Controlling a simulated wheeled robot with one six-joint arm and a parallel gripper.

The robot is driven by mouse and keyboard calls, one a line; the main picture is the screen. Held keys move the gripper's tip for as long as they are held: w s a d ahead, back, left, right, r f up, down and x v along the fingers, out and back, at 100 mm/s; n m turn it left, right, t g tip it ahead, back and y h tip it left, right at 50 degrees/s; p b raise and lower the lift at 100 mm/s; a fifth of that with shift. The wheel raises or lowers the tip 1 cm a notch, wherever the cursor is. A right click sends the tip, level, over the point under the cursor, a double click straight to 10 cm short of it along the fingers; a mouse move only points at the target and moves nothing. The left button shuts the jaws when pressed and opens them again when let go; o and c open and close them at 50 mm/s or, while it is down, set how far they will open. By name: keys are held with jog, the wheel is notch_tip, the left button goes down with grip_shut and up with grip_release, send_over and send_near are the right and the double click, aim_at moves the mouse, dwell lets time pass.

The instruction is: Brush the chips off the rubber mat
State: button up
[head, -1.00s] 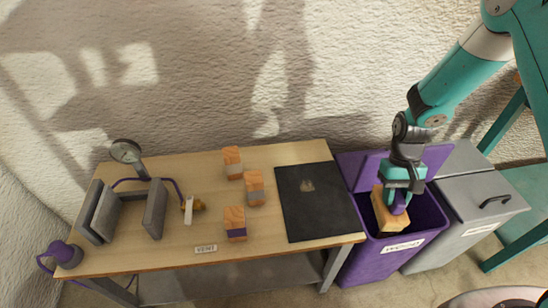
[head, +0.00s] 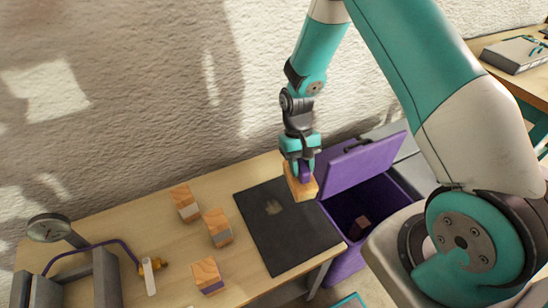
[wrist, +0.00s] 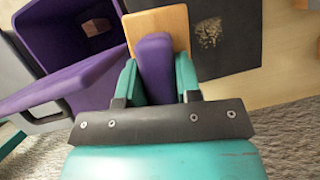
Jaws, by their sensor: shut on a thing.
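The black rubber mat (head: 285,240) lies on the right end of the wooden bench. A small pale patch of chips (head: 274,207) is on its back part; mat (wrist: 238,55) and chips (wrist: 208,32) also show in the wrist view. My gripper (head: 302,170) is shut on the purple handle (wrist: 153,65) of a brush with a wooden block (head: 301,188). The brush is over the mat's right edge, right of the chips. Its bristles are hidden, and I cannot tell whether it touches the mat.
An open purple bin (head: 345,252) with a raised lid (head: 365,163) stands right of the bench, a block (head: 362,223) inside. Wooden blocks (head: 185,203) (head: 217,227) (head: 208,275) stand left of the mat. A round-headed stand (head: 50,228) is at far left. A wall rises behind.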

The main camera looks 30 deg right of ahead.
jog(key=a+m+t+y+b, duration=0.35)
jog(key=a+m, duration=0.25)
jog(key=m, duration=1)
jog(key=shift+t+y, duration=0.25)
jog(key=shift+t, duration=0.2)
jog(key=f+b, duration=0.6)
jog(key=shift+w+f, duration=0.15)
jog(key=shift+w, duration=0.25)
jog(key=shift+a+f, duration=0.1)
jog(key=shift+f, duration=0.2)
jog(key=shift+a+r+b, duration=0.1)
jog(key=shift+a+b, duration=0.65)
jog(key=shift+a, duration=1.2)
grip_shut()
jog(key=shift+f+b, duration=0.3)
jog(key=shift+b, duration=0.15)
jog(key=shift+d+r+p, duration=0.3)
jog(key=shift+d+p, duration=0.3)
jog(key=shift+d, duration=0.3)
jog(key=shift+d+r+p, duration=0.2)
jog(key=shift+d+p, duration=0.15)
jog(key=shift+d, duration=0.75)
jog(key=shift+d+r+p, duration=0.15)
jog(key=shift+r+p, duration=0.05)
jog(key=shift+p, duration=0.35)
notch_tip(320, 180, up, 7)
jog(key=p, duration=0.6)
jog(key=shift+r, duration=0.2)
